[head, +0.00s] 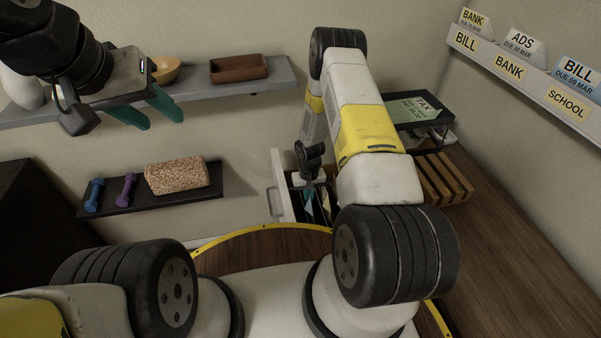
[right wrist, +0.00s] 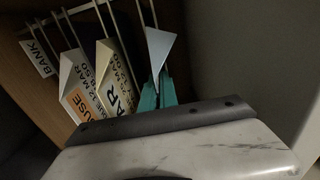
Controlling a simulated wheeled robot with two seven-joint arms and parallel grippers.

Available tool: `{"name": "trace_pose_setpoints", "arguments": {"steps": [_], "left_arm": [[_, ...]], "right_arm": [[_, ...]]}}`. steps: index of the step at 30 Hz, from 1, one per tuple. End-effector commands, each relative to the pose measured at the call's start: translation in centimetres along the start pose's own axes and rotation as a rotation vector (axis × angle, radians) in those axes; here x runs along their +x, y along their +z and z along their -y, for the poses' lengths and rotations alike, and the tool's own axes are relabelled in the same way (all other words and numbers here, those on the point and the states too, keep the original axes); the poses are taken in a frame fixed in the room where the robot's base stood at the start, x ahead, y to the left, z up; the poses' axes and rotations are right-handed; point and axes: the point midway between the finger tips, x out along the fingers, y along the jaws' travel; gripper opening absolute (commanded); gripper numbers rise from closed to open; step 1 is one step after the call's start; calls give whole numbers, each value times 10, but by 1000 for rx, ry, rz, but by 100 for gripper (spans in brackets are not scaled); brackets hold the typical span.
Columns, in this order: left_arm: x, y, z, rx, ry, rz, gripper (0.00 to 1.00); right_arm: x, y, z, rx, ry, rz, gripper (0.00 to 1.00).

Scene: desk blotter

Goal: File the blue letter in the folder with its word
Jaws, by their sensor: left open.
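A blue letter (head: 578,75) reading BILL, DUE 09 MAR stands on the wall ledge at the upper right. The open drawer (head: 279,190) holds files; the right wrist view shows a folder tab reading BANK (right wrist: 38,58) and pale letters (right wrist: 76,85) with partly covered words. My right gripper (right wrist: 159,92) points down among them, its teal fingers at a pale blue-grey sheet (right wrist: 159,47) with no readable word. Whether they grip it is unclear. My left gripper (head: 158,113) is open and empty at the upper left, in front of the shelf.
The ledge (head: 520,75) also holds BANK (head: 474,20) and ADS (head: 522,42) letters. A black tray (head: 442,122) with a green TAX letter (head: 413,107) and a slatted wooden rack (head: 440,180) stand by the drawer. The desk's right side is clear.

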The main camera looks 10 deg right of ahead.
Motion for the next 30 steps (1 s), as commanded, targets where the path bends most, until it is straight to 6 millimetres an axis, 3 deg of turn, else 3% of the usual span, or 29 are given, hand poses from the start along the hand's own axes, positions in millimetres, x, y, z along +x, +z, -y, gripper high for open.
{"name": "trace_pose_setpoints", "arguments": {"steps": [1, 3, 14, 24, 30], "left_arm": [[0, 0, 0, 0, 0, 0, 44], [0, 0, 0, 0, 0, 0, 44], [0, 0, 0, 0, 0, 0, 44], [0, 0, 0, 0, 0, 0, 44], [0, 0, 0, 0, 0, 0, 44]], "right_arm": [[0, 0, 0, 0, 0, 0, 16], [0, 0, 0, 0, 0, 0, 27], [-5, 0, 0, 0, 0, 0, 27], [-59, 0, 0, 0, 0, -1, 27], [-76, 0, 0, 1, 0, 0, 27]]}}
